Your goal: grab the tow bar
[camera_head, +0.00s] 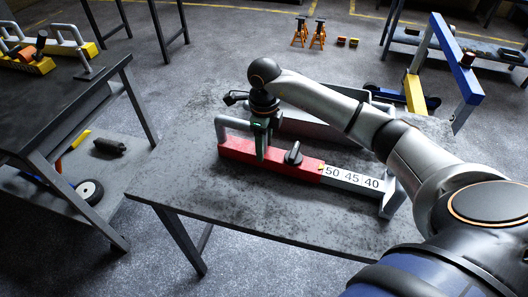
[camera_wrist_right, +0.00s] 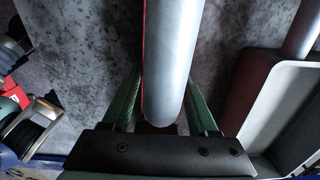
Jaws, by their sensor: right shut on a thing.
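The tow bar (camera_head: 238,150) lies on the grey table, with a red left part, a grey right part marked 50 45 40 and a dark knob (camera_head: 293,153). A grey tubular handle (camera_head: 222,124) rises at its left end. My right gripper (camera_head: 262,145) points down over the red part, its green fingers at the handle. In the right wrist view the handle (camera_wrist_right: 172,50) runs between the two fingers (camera_wrist_right: 163,108), and the gripper is shut on it. The fingertips are partly hidden there. My left gripper is not in view.
A second bar-like object (camera_head: 318,128) lies behind the tow bar on the same table (camera_head: 220,195). The table's front left is bare. A dark workbench (camera_head: 60,95) with yellow-based tools stands at left. Orange jack stands (camera_head: 309,34) are on the floor behind.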

